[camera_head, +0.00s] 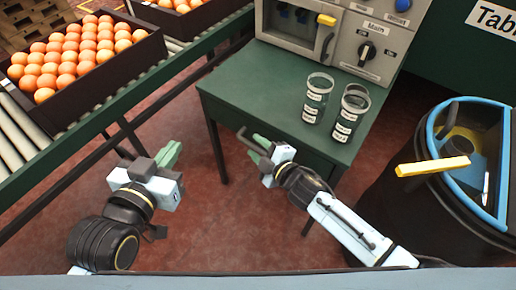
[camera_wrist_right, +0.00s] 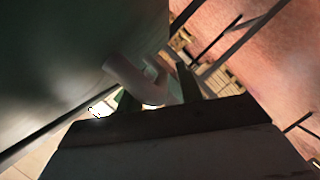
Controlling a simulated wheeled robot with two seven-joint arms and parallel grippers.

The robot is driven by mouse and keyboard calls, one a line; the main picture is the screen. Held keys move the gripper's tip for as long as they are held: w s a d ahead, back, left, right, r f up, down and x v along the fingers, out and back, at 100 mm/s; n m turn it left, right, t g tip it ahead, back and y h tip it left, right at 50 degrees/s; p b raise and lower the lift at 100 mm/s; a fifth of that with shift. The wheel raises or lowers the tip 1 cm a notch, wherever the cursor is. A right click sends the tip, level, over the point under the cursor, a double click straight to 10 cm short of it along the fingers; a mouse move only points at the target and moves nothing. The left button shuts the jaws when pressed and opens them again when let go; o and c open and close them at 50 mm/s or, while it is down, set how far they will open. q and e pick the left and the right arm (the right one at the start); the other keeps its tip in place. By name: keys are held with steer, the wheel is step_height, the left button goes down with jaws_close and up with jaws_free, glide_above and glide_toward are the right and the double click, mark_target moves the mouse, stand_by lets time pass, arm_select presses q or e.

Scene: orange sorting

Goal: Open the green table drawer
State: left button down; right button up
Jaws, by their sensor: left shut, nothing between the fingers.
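The green table (camera_head: 222,97) stands in the middle of the head view, and its drawer front faces my arms. The drawer handle (camera_head: 243,134) is a dark bar there; in the right wrist view the handle (camera_wrist_right: 138,80) shows as a pale curved bar. My right gripper (camera_head: 256,149) is at the handle, its two fingers apart. In the right wrist view the handle lies between the fingers of this gripper (camera_wrist_right: 156,92); contact is not clear. My left gripper (camera_head: 175,154) is shut and empty, left of the table. The drawer looks closed, though my right gripper partly hides its front.
Two glass beakers (camera_head: 317,98) (camera_head: 350,113) stand on the table before a grey machine (camera_head: 345,35). A dark bin with a blue rim (camera_head: 480,209) stands at the right. A crate of oranges (camera_head: 110,76) sits on the roller conveyor (camera_head: 22,134) at left. Red floor is open between.

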jaws_close()
steer(key=shift+a, duration=0.15)
stand_by(0.4)
